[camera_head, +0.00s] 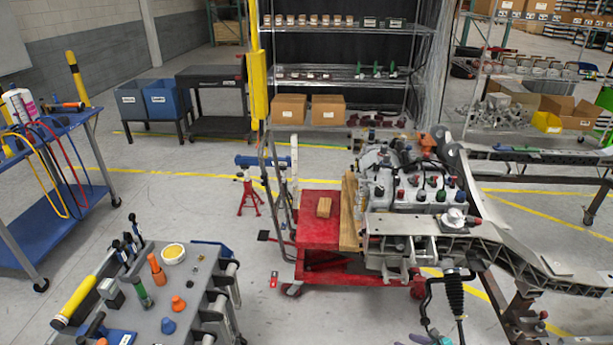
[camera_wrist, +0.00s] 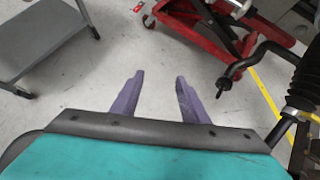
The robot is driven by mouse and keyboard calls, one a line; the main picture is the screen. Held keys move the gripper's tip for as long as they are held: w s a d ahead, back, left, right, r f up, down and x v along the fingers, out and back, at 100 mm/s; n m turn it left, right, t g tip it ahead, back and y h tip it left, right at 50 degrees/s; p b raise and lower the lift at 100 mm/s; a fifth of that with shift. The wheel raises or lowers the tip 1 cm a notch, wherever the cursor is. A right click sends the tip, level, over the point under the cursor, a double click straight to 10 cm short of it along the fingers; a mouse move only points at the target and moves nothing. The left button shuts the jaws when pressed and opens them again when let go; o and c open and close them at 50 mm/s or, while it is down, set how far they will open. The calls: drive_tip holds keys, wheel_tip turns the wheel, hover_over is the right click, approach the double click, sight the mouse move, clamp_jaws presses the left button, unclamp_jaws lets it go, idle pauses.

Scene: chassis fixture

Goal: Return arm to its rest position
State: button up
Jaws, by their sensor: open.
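My gripper (camera_wrist: 160,80) shows in the wrist view as two purple fingers held well apart. Only bare grey floor shows between them, so it is open and empty. A teal part of my wrist fills the bottom of that view. In the head view a small teal and purple part of my arm's end shows at the bottom edge, right of centre, and the rest is cut off. It appears just left of a hanging black ribbed boot (camera_head: 455,296), which also shows at the right of the wrist view (camera_wrist: 306,72).
A red wheeled cart (camera_head: 318,235) stands beside the chassis frame (camera_head: 515,250) carrying an engine-like assembly (camera_head: 410,180). A grey tool cart (camera_head: 190,295) stands at front left. A bent black rod (camera_wrist: 240,68) reaches in near the right finger.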

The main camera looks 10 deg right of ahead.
drive_tip(key=s+a+f+n+g+y+b, duration=0.1)
drive_tip(key=s+a+f+n+g+b, duration=0.15)
drive_tip(key=a+f+n, duration=0.45)
drive_tip(key=s+a+f+n+g+y+b, duration=0.1)
drive_tip(key=s+a+f+n+g+b, duration=0.15)
drive_tip(key=a, duration=0.95)
drive_tip(key=s+a+f+n+g+y+b, duration=0.1)
drive_tip(key=s+a+f+n+g, duration=0.3)
drive_tip(key=a, duration=0.5)
drive_tip(key=s+a+f+n+g+h+b, duration=0.2)
drive_tip(key=s+f+n+g+h, duration=0.15)
drive_tip(key=s+n, duration=0.45)
drive_tip(key=s+d+n+g+h, duration=0.2)
drive_tip(key=s+d+n, duration=0.3)
drive_tip(key=n, duration=0.5)
drive_tip(key=shift+d+n, duration=0.35)
drive_tip(key=shift+d, duration=0.4)
drive_tip(key=shift+r+h, duration=0.1)
drive_tip(key=shift+h, duration=0.15)
